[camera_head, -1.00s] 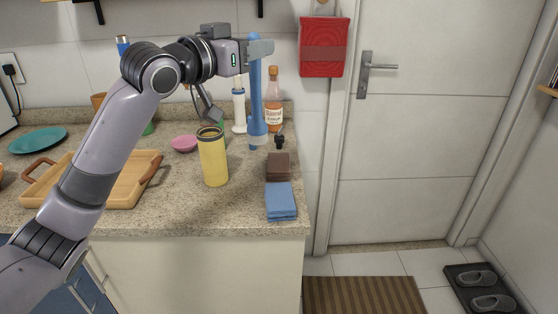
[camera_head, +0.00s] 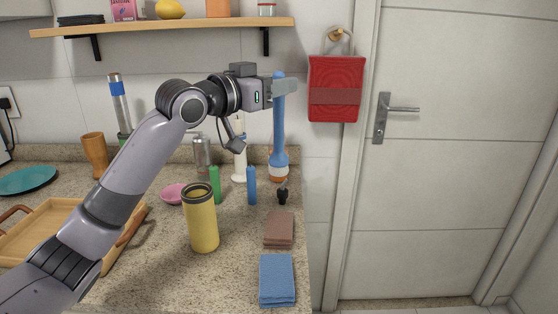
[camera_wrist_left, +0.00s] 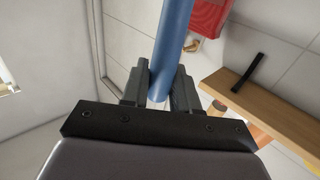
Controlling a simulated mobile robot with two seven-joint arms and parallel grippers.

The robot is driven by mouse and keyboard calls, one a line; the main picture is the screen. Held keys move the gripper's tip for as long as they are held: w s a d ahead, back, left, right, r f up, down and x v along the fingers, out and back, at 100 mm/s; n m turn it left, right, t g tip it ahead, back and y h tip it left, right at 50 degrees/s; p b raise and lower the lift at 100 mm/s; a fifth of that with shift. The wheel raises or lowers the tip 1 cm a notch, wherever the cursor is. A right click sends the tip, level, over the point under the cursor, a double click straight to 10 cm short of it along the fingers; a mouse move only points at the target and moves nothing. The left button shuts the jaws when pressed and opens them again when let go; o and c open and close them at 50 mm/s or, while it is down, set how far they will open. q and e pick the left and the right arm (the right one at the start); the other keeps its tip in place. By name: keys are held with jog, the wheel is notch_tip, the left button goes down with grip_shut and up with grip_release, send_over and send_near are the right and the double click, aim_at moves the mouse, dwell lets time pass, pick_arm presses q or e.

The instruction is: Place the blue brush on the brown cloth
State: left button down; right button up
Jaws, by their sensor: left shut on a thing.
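The blue brush (camera_head: 279,128) hangs upright from my left gripper (camera_head: 284,86), which is shut on the upper end of its handle. In the left wrist view the blue handle (camera_wrist_left: 173,45) runs between the two fingers (camera_wrist_left: 160,88). The brush head is at the bottom, in front of the syrup bottle, which it mostly hides. The brown cloth (camera_head: 279,229) lies folded on the counter near its right edge, lower in the picture than the brush. A folded blue cloth (camera_head: 277,279) lies just in front of it. My right gripper is not in view.
A small black stopper (camera_head: 283,194) stands behind the brown cloth. A blue bottle (camera_head: 251,185), a green bottle (camera_head: 215,184) and a yellow tumbler (camera_head: 202,222) stand to the left. A shelf (camera_head: 180,27) is above; a red bag (camera_head: 335,88) hangs at right.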

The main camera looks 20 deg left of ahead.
aim_at(275, 155)
pick_arm(q)
notch_tip(275, 155, down, 14)
jog(key=shift+f, duration=0.1)
dwell(0.5)
jog(key=c, duration=0.8)
grip_release()
jog(key=shift+f, duration=0.15)
jog(key=shift+c, duration=0.2)
jog(key=b+v, duration=0.1)
jog(key=v, duration=1.1)
jog(key=shift+b, duration=0.3)
